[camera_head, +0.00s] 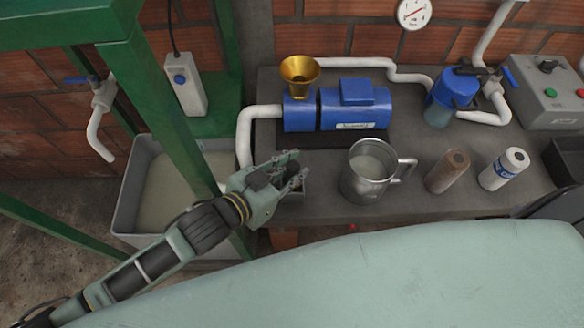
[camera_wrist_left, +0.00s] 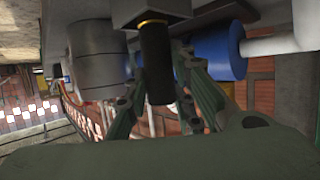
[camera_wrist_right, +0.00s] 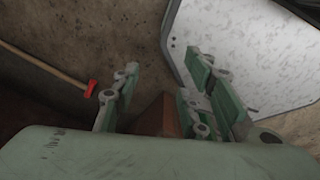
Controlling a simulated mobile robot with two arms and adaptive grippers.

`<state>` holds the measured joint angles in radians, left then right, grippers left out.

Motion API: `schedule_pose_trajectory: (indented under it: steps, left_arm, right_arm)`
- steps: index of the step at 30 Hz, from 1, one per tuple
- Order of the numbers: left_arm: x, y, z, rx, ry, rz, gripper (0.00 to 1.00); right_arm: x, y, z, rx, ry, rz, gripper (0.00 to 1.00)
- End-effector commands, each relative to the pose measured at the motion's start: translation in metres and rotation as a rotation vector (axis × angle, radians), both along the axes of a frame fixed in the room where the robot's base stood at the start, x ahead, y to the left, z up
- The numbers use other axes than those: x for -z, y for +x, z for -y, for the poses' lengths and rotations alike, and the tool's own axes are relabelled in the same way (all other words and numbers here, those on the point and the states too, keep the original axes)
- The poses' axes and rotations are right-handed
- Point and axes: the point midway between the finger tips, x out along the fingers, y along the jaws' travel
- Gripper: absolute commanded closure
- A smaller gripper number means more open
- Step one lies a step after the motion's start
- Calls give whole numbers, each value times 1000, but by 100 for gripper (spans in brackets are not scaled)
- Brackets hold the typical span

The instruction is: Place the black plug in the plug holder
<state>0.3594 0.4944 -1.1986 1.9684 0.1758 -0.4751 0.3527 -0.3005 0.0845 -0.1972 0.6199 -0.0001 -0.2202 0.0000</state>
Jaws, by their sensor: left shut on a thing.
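My left gripper (camera_head: 297,171) is at the left end of the grey bench, its fingers around a dark object. In the left wrist view the black plug (camera_wrist_left: 156,70) is a black cylinder with a thin brass ring, held between the fingers. Its ringed end meets a dark grey block (camera_wrist_left: 150,10), which looks like the plug holder. A grey box (camera_head: 292,188) shows beside the fingers in the head view, partly hidden by them. I cannot tell how deep the plug sits. My right gripper (camera_wrist_right: 160,85) is open and empty, seen only in its wrist view.
A blue pump (camera_head: 350,106) with a brass funnel (camera_head: 299,74) is behind. A grey tub (camera_head: 127,205) and green frame (camera_head: 160,110) stand left.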

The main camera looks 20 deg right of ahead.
Motion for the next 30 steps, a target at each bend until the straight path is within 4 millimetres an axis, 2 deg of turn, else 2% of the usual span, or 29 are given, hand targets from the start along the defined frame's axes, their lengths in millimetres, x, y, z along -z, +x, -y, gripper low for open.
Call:
schedule_pose_trajectory:
  steps: [1, 2, 8, 20, 23, 30]
  left_arm:
    - [2, 0, 0, 0, 0, -1, 100]
    - [2, 0, 0, 0, 1, 0, 75]
    - [2, 0, 0, 0, 1, 0, 59]
    - [-2, -2, -4, -1, 2, -1, 59]
    - [-6, -8, -15, -1, 2, -1, 59]
    - [-24, -31, -56, -1, 4, -2, 59]
  right_arm:
    - [1, 0, -2, 0, 2, 1, 60]
    - [1, 0, -3, 1, 3, 0, 60]
    - [1, 0, -10, 0, 11, 1, 60]
    - [0, 0, -9, -2, 10, 1, 60]
    - [2, 0, -6, -3, 7, 0, 60]
    - [8, 1, -2, -3, 2, 1, 60]
